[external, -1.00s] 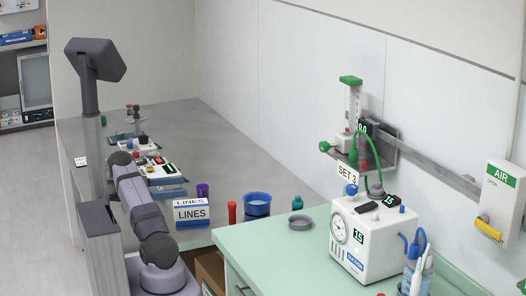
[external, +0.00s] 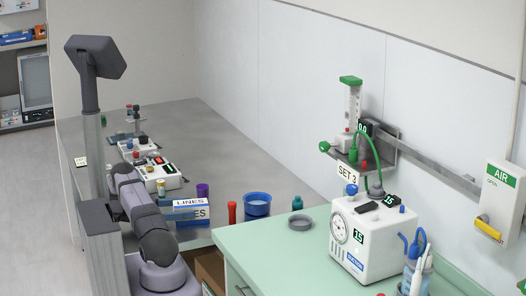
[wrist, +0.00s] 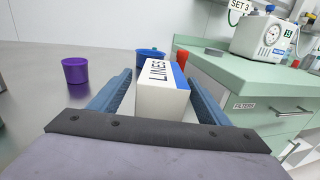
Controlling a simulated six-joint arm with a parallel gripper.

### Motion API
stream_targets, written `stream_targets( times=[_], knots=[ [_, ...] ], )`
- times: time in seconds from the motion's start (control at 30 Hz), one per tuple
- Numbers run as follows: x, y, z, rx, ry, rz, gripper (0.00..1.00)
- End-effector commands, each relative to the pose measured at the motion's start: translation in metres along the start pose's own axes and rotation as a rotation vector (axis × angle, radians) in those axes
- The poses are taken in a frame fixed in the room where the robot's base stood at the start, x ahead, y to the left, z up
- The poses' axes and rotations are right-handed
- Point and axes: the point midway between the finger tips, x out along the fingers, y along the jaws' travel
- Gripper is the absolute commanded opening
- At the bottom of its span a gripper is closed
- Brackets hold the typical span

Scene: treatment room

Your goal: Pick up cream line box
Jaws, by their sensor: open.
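The cream line box (external: 190,203) has a blue band and the word LINES on it. It stands on the grey counter near the green cabinet. In the wrist view the box (wrist: 162,100) stands between the two blue fingers of my gripper (wrist: 156,78). The gripper is open, with one finger on each side of the box. I cannot tell whether either finger touches it. In the external view a blue finger covers part of the box's front, and the box's base is partly hidden.
A purple cup (wrist: 75,71) stands left of my fingers. A blue bowl (external: 257,204) and a red-capped tube (external: 232,212) stand just beyond the box. The green cabinet (wrist: 235,80) rises close on the right. White devices (external: 160,172) stand further along the counter.

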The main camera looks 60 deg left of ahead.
Motion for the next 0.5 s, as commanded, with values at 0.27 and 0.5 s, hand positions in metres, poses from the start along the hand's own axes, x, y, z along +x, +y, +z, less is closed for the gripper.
stream_targets(
  times=[0.27,0.5],
  knots=[
    [0.029,-0.003,0.005,-0.002,-0.001,-0.004,0.7],
    [0.05,-0.003,0.002,-0.001,-0.001,-0.001,0.7]
  ],
)
